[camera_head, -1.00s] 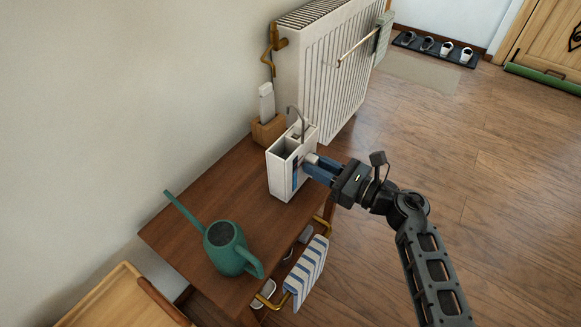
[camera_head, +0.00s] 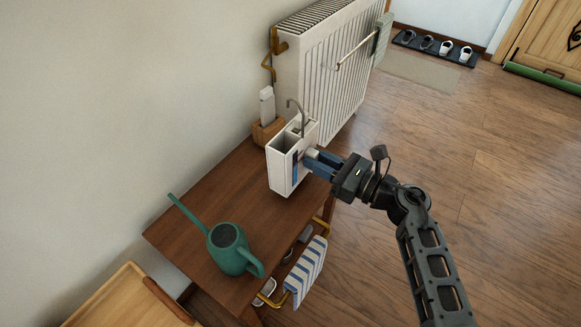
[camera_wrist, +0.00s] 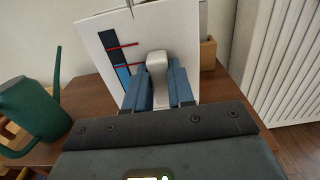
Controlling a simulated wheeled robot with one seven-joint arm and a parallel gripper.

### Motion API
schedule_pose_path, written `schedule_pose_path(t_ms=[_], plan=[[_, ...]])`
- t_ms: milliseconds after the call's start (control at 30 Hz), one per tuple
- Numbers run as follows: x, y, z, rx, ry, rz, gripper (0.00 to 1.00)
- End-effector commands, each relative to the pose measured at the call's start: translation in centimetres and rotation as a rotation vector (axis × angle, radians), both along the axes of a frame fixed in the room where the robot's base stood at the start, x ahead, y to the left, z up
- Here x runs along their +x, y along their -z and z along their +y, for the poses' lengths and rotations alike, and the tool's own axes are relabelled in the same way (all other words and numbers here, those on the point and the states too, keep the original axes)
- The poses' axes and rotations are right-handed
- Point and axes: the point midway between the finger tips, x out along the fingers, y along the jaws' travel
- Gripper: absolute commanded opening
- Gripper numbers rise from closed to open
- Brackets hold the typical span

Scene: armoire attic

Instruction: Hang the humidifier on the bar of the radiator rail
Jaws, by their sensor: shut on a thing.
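The humidifier (camera_head: 282,170) is a white, open-topped box with a grey hook standing up from its top and a blue gauge strip on its front. My gripper (camera_head: 314,163) is shut on the knob on its front; the wrist view shows the blue fingers (camera_wrist: 161,88) on either side of this pale knob (camera_wrist: 157,70). The humidifier is upright over the table; whether its base touches the tabletop is hard to tell. The radiator rail's bar (camera_head: 357,49) runs across the front of the white radiator (camera_head: 335,85), behind and right of the humidifier. Nothing hangs from the hook.
A green watering can (camera_head: 230,247) stands on the wooden table (camera_head: 195,215). A wooden block with a white object (camera_head: 267,106) stands behind the humidifier. A striped towel (camera_head: 307,272) hangs at the table's front edge. Open floor (camera_head: 480,190) lies to the right.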

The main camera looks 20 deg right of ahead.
Motion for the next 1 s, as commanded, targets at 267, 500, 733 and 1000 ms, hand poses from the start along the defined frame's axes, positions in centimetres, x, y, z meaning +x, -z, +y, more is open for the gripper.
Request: schedule_pose_path(t_ms=[267,500,733,1000], plan=[[0.0,-1.5,0.0,0.001,-0.001,-0.003,0.0],[0.0,-2.5,0.0,0.001,-0.001,-0.003,0.0],[0.0,-3.3,0.0,0.001,0.0,-0.003,0.0],[0.0,-3.3,0.0,0.001,0.0,-0.003,0.0]])
